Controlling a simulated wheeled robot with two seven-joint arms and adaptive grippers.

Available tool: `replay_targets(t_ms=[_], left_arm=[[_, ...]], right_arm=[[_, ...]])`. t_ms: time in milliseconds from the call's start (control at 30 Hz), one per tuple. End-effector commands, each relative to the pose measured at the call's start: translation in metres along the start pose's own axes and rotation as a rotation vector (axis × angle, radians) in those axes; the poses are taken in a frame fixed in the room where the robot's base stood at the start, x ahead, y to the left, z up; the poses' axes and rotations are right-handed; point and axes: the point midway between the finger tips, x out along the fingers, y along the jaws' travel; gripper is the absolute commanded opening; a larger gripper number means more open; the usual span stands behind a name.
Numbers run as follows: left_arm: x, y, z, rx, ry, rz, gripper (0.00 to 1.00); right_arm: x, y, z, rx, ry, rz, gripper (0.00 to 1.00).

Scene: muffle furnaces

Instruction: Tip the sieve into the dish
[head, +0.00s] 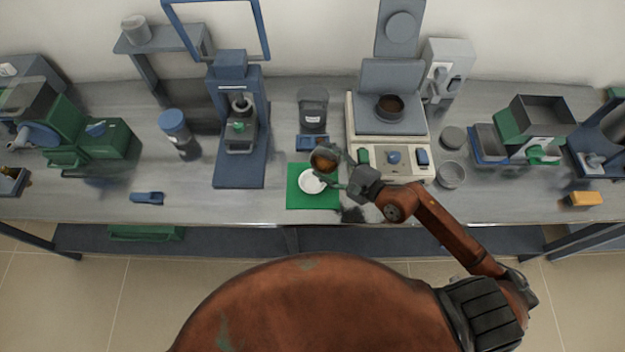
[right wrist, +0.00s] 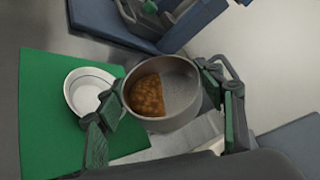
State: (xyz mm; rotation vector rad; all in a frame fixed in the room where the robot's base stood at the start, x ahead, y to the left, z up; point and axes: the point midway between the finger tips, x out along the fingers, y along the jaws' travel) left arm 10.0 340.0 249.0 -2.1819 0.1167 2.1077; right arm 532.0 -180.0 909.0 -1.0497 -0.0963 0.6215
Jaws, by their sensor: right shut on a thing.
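The sieve (head: 325,158) is a round grey metal cup with brown-orange grains inside. My right gripper (head: 343,172) is shut on it and holds it over the green mat, beside the dish. In the right wrist view the sieve (right wrist: 188,108) sits between the two fingers, and the grains lie toward its left side. The white dish (head: 312,182) is a shallow round bowl on the mat. In the right wrist view the dish (right wrist: 75,92) is left of the sieve and looks empty, its right edge partly hidden by a finger. My left gripper is not in view.
The green mat (head: 300,201) lies at the bench's front edge. A blue press (head: 238,150) stands to its left. A balance-like device (head: 393,125) with a brown-filled dish stands to its right, near a clear cup (head: 451,175). A dark container (head: 313,110) stands behind.

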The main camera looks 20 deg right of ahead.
Motion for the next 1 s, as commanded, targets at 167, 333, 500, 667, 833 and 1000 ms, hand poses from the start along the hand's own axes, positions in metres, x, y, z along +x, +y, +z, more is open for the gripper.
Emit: replay_targets(t_ms=[167,333,500,667,833,1000], left_arm=[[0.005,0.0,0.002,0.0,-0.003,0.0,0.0],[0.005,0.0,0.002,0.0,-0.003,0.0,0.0],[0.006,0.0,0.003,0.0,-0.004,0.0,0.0],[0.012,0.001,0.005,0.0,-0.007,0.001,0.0],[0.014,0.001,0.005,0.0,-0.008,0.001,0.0],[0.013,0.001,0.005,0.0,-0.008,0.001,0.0]], right_arm=[[-0.002,0.001,0.004,-0.096,-0.001,-0.042,0.18],[-0.002,-0.001,0.005,-0.107,-0.001,-0.047,0.18],[-0.002,0.0,0.005,-0.123,-0.001,-0.053,0.18],[-0.003,0.002,0.008,-0.196,-0.001,-0.083,0.18],[-0.004,0.001,0.01,-0.237,-0.001,-0.1,0.18],[-0.004,0.0,0.01,-0.236,-0.001,-0.1,0.18]])
